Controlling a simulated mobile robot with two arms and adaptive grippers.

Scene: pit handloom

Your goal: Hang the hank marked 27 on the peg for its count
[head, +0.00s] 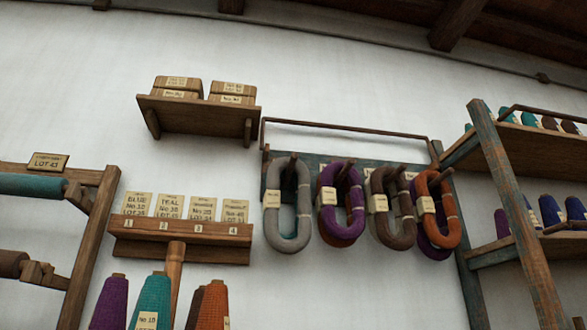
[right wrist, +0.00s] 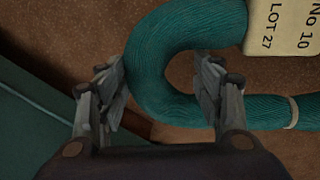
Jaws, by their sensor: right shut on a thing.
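The teal hank (right wrist: 185,25) with a cream tag (right wrist: 283,28) reading "No 10 LOT 27" fills the upper part of the right wrist view. My right gripper (right wrist: 162,78) is shut on the curved end of this hank, with one finger on each side of the yarn. The peg rack (head: 330,167) in the head view carries a grey hank (head: 305,215), a purple hank (head: 355,205), a brown hank (head: 405,225) and an orange hank (head: 452,225) with purple yarn behind it. Tags on them are too small to read surely. Neither gripper shows in the head view.
A card ledge (head: 180,240) with numbered cards stands left of the rack, with yarn cones (head: 152,298) below. A wall shelf (head: 200,110) holds boxes above. A shelf frame (head: 515,220) with cones stands at right. A brown surface (right wrist: 60,50) lies behind the held hank.

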